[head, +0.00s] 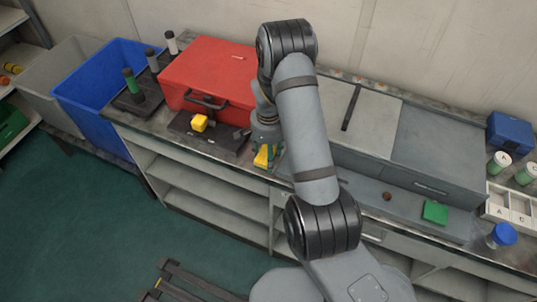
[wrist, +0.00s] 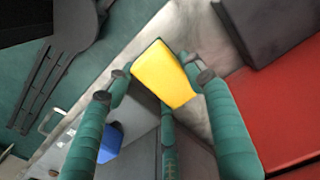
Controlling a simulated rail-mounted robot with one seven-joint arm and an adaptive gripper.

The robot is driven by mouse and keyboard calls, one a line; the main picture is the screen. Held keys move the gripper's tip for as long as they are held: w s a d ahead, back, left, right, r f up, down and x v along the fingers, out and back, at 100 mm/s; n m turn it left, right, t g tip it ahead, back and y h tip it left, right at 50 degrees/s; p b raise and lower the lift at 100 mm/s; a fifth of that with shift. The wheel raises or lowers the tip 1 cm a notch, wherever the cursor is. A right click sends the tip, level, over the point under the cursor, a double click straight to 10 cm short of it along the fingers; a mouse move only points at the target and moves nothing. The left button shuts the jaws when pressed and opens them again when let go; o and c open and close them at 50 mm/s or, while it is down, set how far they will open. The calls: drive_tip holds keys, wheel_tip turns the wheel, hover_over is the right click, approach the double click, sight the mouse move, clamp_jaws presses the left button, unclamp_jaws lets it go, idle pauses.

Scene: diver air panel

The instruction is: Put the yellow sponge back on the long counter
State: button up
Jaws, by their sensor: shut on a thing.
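The yellow sponge (head: 262,157) is held in my gripper (head: 268,153) near the front edge of the long counter (head: 138,133). In the wrist view the yellow sponge (wrist: 165,73) sits between the teal fingertips of my gripper (wrist: 160,78), which is shut on it. The pale counter top shows behind and beside it. I cannot tell whether the sponge touches the counter. My arm hides part of the counter top in the head view.
Grey drawer units (head: 435,150) stand to the right. A green block (head: 435,212) lies near the counter's right front. A blue bin (head: 100,82) stands at the left.

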drive_tip(key=shift+f+b, duration=0.25)
drive_tip(key=shift+b, duration=0.1)
drive_tip(key=o, duration=1.1)
drive_tip(key=shift+r, duration=0.1)
drive_tip(key=shift+r, duration=0.45)
wheel_tip(320, 180, up, 12)
drive_tip(key=shift+f+b, duration=0.25)
drive_tip(key=shift+b, duration=0.75)
